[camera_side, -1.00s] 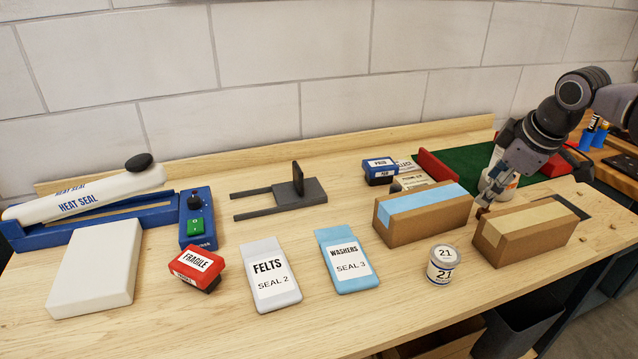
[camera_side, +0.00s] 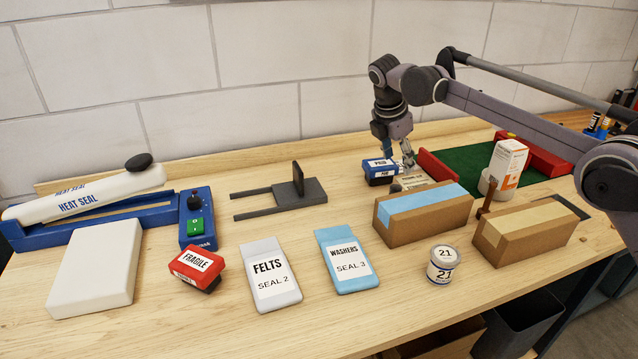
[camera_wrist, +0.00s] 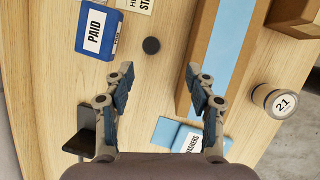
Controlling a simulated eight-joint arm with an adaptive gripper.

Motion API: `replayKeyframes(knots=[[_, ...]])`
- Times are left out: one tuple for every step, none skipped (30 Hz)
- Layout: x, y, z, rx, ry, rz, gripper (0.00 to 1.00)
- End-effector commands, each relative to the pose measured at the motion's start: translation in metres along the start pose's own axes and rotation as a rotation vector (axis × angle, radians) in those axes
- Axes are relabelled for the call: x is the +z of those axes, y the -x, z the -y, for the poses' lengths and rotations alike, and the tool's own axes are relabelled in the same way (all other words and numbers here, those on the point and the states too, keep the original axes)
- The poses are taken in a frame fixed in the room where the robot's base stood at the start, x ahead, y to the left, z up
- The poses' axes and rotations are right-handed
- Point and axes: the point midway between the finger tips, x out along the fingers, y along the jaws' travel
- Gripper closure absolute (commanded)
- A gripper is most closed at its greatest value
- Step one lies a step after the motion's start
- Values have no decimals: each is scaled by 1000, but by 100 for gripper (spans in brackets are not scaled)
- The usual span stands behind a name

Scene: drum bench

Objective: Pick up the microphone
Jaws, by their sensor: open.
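I cannot make out a microphone in either view. My gripper (camera_side: 399,158) is open and empty, pointing down near the blue PAID stamp box (camera_side: 380,171). In the wrist view its two fingers (camera_wrist: 159,73) stand wide apart above the bench. A small dark round thing (camera_wrist: 151,45) lies just beyond the fingertips, between the PAID box and the blue-taped carton (camera_wrist: 213,50). In the side view, a small dark thing (camera_side: 396,188) shows beside that carton, partly hidden; I cannot tell what it is.
The blue-taped carton (camera_side: 425,214) and a tan-taped carton (camera_side: 526,236) stand at right. A grey stand (camera_side: 285,193) is left of my gripper. The WASHERS pouch (camera_side: 347,262) lies in front.

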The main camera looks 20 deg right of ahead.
Motion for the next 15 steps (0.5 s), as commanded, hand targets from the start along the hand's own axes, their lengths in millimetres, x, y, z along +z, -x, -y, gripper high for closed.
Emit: replayKeyframes(knots=[[-5,-6,-5,-10,39,9,44],[-6,-9,-6,-16,58,13,44],[-8,-12,-8,-22,82,18,44],[-10,-14,-9,-25,95,20,44],[-11,-16,-10,-28,107,22,44],[-12,-17,-11,-32,118,24,44],[-12,-19,-11,-34,124,25,44],[-13,-21,-11,-35,128,26,44],[-13,-25,-12,-36,131,27,44],[-13,-28,-12,-37,132,27,44],[-12,-32,-12,-37,132,27,44],[-12,-38,-11,-36,132,27,44],[-12,-43,-11,-36,131,27,44],[-12,-47,-11,-36,131,27,44],[-12,-53,-11,-35,131,26,44]])
